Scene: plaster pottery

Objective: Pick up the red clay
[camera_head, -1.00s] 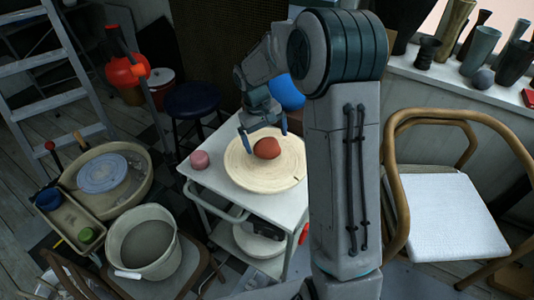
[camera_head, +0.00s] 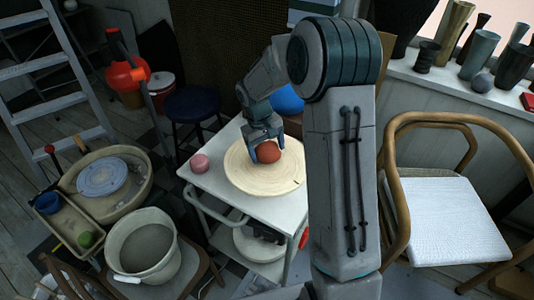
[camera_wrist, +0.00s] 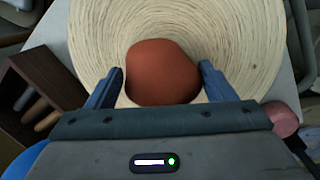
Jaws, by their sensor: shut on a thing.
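The red clay (camera_head: 268,153) is a rounded reddish-brown lump on the round cream board (camera_head: 250,179), which lies on a white trolley (camera_head: 292,208). My gripper (camera_head: 267,155) reaches down from behind, with its blue fingers on either side of the clay. In the wrist view the clay (camera_wrist: 163,72) sits between the two fingertips of my gripper (camera_wrist: 163,72), and the board (camera_wrist: 237,30) fills the area around it. My gripper is shut on the clay. Whether the clay touches the board cannot be told.
A pink lump (camera_head: 200,162) sits at the trolley's left edge. A blue ball (camera_head: 287,98) is behind the trolley. A grey bucket (camera_head: 145,247) and a pottery wheel (camera_head: 103,176) stand to the left. A wooden chair (camera_head: 440,215) stands to the right.

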